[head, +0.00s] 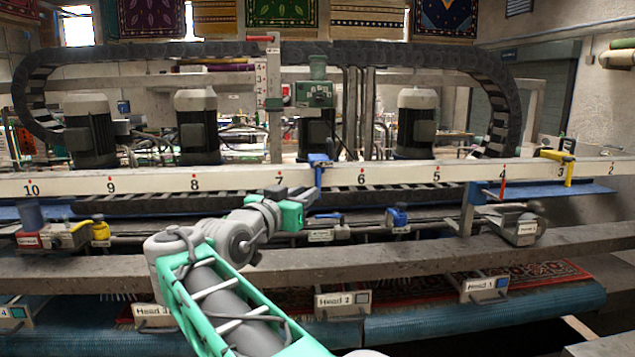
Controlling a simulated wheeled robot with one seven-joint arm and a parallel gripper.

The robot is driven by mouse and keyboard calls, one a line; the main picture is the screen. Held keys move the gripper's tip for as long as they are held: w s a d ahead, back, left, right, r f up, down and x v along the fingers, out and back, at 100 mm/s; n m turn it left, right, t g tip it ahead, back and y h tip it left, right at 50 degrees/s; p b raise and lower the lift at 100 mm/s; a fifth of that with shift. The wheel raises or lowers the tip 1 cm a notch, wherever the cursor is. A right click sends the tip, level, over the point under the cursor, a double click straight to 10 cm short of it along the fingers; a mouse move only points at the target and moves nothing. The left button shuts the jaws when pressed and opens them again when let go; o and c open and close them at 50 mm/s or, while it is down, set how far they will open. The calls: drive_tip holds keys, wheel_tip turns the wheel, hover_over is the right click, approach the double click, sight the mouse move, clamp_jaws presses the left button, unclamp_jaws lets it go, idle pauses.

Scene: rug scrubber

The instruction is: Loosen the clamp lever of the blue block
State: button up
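The blue block (318,172) sits on the white numbered rail (225,182), between the marks 7 and 6. Its upper part shows above the rail's top edge, and a narrow blue part hangs down over the rail's front face. I cannot clearly make out its clamp lever. My gripper (306,208) is at the end of my arm, just below and left of the block's lower part. In the picture it lies very close to that part, but I cannot tell whether they touch. Its fingers are too small and partly hidden to show whether they are open.
A yellow block (567,168) sits on the rail near mark 3, and a red piece (502,189) is near mark 4. Blue (397,216) and yellow (100,230) fittings stand below the rail. A grey beam (400,261) crosses in front, above the rug (530,275).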

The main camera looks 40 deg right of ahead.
sight(317, 181)
drive_tip(key=p+x, duration=0.2)
drive_tip(key=x, duration=0.5)
drive_tip(key=shift+s, duration=0.1)
drive_tip(key=shift+a, duration=0.1)
drive_tip(key=shift+c, duration=0.2)
clamp_jaws()
idle(0.8)
